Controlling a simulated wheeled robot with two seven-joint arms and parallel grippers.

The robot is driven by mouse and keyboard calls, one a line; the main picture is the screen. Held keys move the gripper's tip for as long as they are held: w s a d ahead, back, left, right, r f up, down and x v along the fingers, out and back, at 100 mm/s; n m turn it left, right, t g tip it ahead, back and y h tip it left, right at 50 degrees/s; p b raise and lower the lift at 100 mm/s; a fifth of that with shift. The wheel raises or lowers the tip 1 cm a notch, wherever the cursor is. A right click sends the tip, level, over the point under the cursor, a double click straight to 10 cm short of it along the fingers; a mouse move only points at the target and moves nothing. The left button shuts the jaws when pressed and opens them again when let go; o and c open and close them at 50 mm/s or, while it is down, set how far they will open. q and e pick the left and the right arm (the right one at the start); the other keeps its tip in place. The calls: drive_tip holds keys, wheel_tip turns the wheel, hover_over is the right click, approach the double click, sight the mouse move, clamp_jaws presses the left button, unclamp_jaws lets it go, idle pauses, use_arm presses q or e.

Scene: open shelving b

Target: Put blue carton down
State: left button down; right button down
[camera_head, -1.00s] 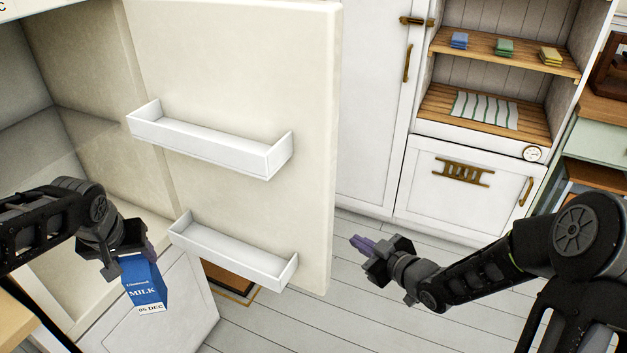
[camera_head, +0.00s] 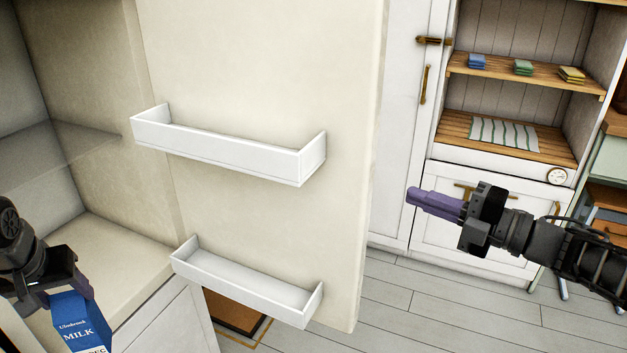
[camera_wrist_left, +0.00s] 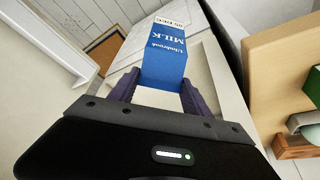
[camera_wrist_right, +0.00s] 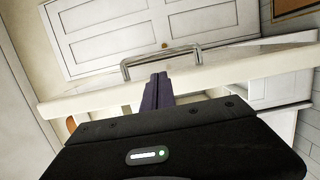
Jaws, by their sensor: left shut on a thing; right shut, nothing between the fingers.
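The blue milk carton (camera_head: 80,327) is at the bottom left of the head view, partly cut off by the lower edge. My left gripper (camera_head: 66,295) is shut on its upper end, and the carton hangs below the fingers, slightly tilted. In the left wrist view the carton (camera_wrist_left: 165,58) sits between both fingers of the left gripper (camera_wrist_left: 158,95). My right gripper (camera_head: 412,195) is shut and empty, pointing left in front of the white cabinet. Its closed fingers also show in the right wrist view (camera_wrist_right: 157,90).
The open fridge door carries an upper bin (camera_head: 225,155) and a lower bin (camera_head: 245,287), both empty. A glass shelf (camera_head: 70,150) is inside the fridge at left. An open shelf unit (camera_head: 525,75) with folded cloths stands behind my right arm.

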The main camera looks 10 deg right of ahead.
sight(372, 180)
drive_tip(key=shift+a, duration=0.1)
use_arm(q)
drive_tip(key=shift+f, duration=0.15)
use_arm(e)
drive_tip(key=x, duration=1)
